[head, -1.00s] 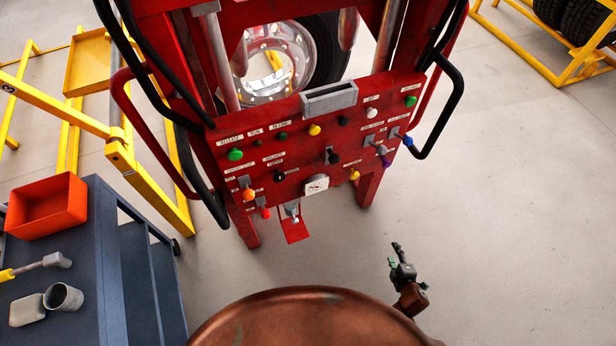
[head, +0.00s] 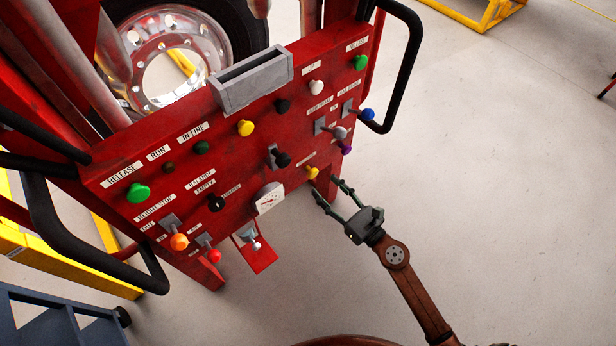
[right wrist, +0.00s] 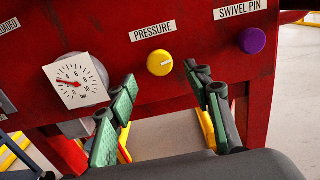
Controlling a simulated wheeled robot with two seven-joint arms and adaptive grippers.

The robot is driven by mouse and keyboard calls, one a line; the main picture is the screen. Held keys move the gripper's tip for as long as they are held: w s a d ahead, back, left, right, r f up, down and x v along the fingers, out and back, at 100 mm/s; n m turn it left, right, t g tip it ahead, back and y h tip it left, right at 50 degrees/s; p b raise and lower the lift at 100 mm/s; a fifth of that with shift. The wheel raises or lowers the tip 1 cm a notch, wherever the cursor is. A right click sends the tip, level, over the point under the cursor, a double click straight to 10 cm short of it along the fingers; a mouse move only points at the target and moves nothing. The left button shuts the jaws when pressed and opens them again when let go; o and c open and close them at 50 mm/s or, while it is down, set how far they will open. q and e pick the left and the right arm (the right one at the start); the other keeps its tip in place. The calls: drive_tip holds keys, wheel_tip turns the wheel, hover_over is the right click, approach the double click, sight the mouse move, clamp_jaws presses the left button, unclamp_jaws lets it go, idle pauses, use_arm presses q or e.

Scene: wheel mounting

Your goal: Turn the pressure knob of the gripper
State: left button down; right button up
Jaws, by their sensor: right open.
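The pressure knob (right wrist: 160,64) is a round yellow knob with a white mark, under a PRESSURE label (right wrist: 153,31) in the right wrist view. In the head view the yellow knob (head: 312,173) sits at the lower edge of the red control panel (head: 232,160). My right gripper (head: 328,194) is open just below and in front of the knob. In the right wrist view its green-padded fingers (right wrist: 160,100) stand apart on either side, below the knob and not closed on it. My left gripper is not in view.
A pressure gauge (right wrist: 75,82) is left of the knob and a purple swivel pin knob (right wrist: 252,41) is right of it. Other knobs and levers, such as a blue one (head: 367,114), crowd the panel. The floor (head: 490,190) to the right is clear.

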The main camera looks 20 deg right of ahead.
sight(314, 176)
drive_tip(key=x, duration=0.5)
drive_tip(key=shift+w, duration=0.15)
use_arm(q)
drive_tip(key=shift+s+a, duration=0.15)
use_arm(e)
drive_tip(key=shift+c, duration=0.5)
drive_tip(key=c, duration=1)
drive_tip(key=shift+c, duration=0.2)
